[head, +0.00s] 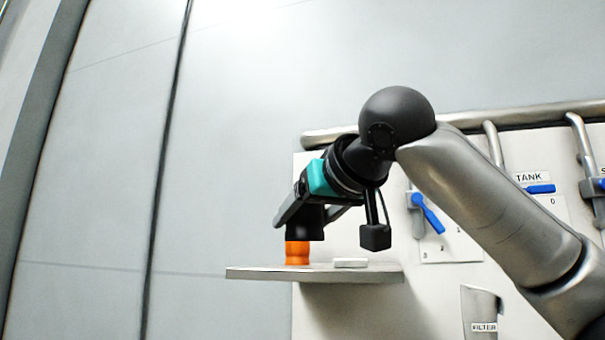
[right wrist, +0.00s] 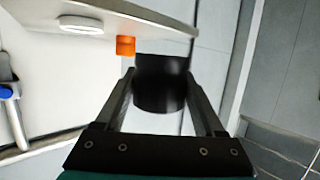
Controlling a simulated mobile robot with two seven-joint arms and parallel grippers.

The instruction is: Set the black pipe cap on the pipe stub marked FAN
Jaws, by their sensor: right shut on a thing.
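The black pipe cap (head: 305,225) is a short dark cylinder. My right gripper (head: 298,212) is shut on it, and in the right wrist view the cap (right wrist: 160,88) sits between the two fingers. In the head view the cap appears just above an orange cylinder (head: 297,254) on a grey shelf (head: 315,274); I cannot tell whether they touch. The right wrist view shows the orange piece (right wrist: 125,45) beside the cap's far end. No stub marked FAN can be read in either view. My left gripper is not in view.
A flat white disc (head: 351,262) lies on the shelf. A pipe (head: 480,121) runs above. The space left of the shelf looks clear.

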